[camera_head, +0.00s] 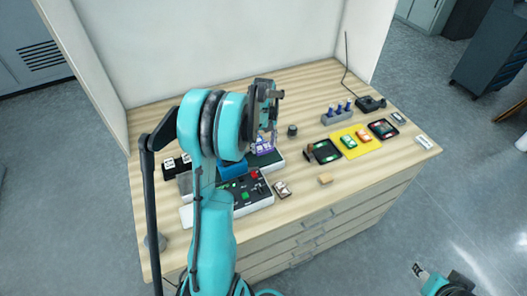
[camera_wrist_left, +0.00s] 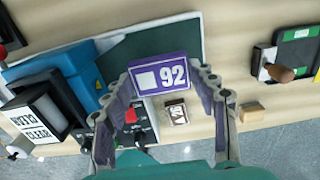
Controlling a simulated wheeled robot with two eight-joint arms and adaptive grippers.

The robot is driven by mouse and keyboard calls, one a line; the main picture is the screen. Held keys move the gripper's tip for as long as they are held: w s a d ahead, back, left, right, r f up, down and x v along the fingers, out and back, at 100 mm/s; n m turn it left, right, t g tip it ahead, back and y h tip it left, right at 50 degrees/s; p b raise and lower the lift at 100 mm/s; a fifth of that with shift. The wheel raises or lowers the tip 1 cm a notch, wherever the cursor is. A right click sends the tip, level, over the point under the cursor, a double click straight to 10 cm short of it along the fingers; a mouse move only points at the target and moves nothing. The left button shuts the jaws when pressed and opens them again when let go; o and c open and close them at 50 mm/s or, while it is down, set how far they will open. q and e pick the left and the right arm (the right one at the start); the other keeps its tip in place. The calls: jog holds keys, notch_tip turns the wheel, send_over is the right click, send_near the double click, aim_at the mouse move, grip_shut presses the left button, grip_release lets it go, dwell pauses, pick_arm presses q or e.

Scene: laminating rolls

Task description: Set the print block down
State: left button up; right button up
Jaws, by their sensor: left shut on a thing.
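The purple print block (camera_wrist_left: 160,73), marked with a white square and "92", sits between the two fingers of my left gripper (camera_wrist_left: 163,82) in the left wrist view. The gripper is shut on it, with a finger at each side. In the head view, my left gripper (camera_head: 266,128) hangs over the desk with the purple block (camera_head: 263,147) below it, partly hidden. The dark green mat (camera_head: 272,161) lies beneath and behind the block. I cannot tell whether the block touches it. My right gripper (camera_head: 418,269) is at the lower right, away from the desk; its jaws are unclear.
A control panel (camera_head: 262,198) with coloured buttons and a blue machine part (camera_wrist_left: 80,62) are close by. A small tile (camera_head: 282,189) and a wooden block (camera_head: 325,179) lie in front. A black-green tray (camera_head: 325,151) and yellow mat (camera_head: 371,148) stand to the right.

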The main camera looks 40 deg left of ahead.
aim_at(263, 147)
pick_arm(q)
notch_tip(263, 147, down, 4)
jog(key=shift+f+b, duration=0.1)
jog(key=shift+b, duration=0.3)
jog(key=shift+f, duration=0.1)
jog(key=o, duration=1.1)
